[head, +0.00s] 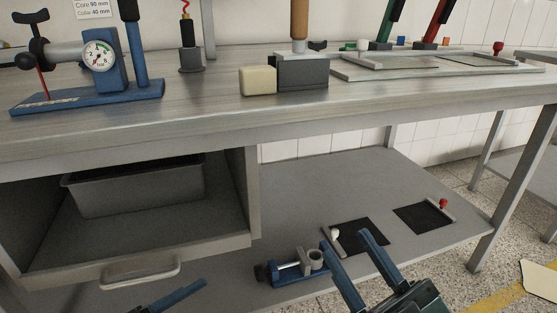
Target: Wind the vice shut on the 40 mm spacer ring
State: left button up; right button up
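A small blue vice (298,279) sits on the lower shelf at bottom centre, with a dark handle (262,273) at its left end and a metal screw. A grey ring (316,257) shows at the vice's right end; I cannot tell whether the jaws touch it. My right gripper (345,240) has its two long blue fingers spread apart, with nothing seen between them. It is just right of the vice in the picture, and its near finger is close to the vice's right end. My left gripper (182,295) shows only as a blue finger at the bottom edge, left of the vice.
Two black mats (425,218) with white (335,234) and red (443,203) knobs lie on the lower shelf (330,185). A grey bin (140,190) sits in the cubby at left. The bench top (200,100) above carries a blue gauge press (97,56) and a cream block (258,80).

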pick_arm(q)
jog(key=a+r+n+y+p, duration=0.4)
jog(key=r+n+y+p, duration=0.8)
jog(key=p, duration=2.9)
notch_tip(320, 180, up, 3)
jog(key=n, duration=0.3)
jog(key=shift+w+f+n, duration=0.15)
jog(key=shift+w+n, duration=0.15)
jog(key=shift+o, duration=0.2)
jog(key=shift+s+a+f+g+p, duration=0.1)
jog(key=shift+s+a+g+p, duration=0.25)
jog(key=shift+p, duration=0.35)
jog(key=shift+w+d+f, duration=0.1)
jog(key=shift+f, duration=0.05)
pick_arm(e)
jog(key=s+d+r+m+g+h, duration=0.3)
jog(key=d+r+m+g+h, duration=0.2)
jog(key=g+h, duration=0.4)
jog(key=shift+r+m+h, duration=0.3)
jog(key=shift+r+m, duration=0.5)
jog(key=shift+r, duration=0.05)
jog(key=shift+s, duration=0.2)
